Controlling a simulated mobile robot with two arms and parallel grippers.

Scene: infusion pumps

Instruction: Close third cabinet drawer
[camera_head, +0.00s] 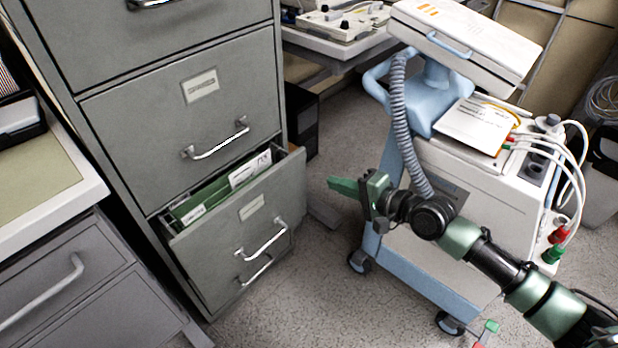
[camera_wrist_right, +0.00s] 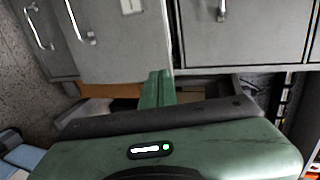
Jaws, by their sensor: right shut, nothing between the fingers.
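The grey filing cabinet (camera_head: 180,100) stands at the left of the head view. Its third visible drawer (camera_head: 225,225) is partly pulled out, with green folders (camera_head: 195,205) and white papers showing inside. Its front has a label and a silver handle (camera_head: 262,240). My right gripper (camera_head: 335,184) is shut and empty, to the right of the open drawer's front and apart from it. In the right wrist view its green fingers (camera_wrist_right: 157,86) are together, with grey drawer fronts (camera_wrist_right: 238,38) and silver handles beyond. My left gripper is not in view.
A blue cart (camera_head: 420,270) with a white medical device (camera_head: 490,185), hoses and cables stands close beside my right arm. A desk with drawers (camera_head: 70,285) is left of the cabinet. Speckled floor (camera_head: 290,315) is clear between cabinet and cart.

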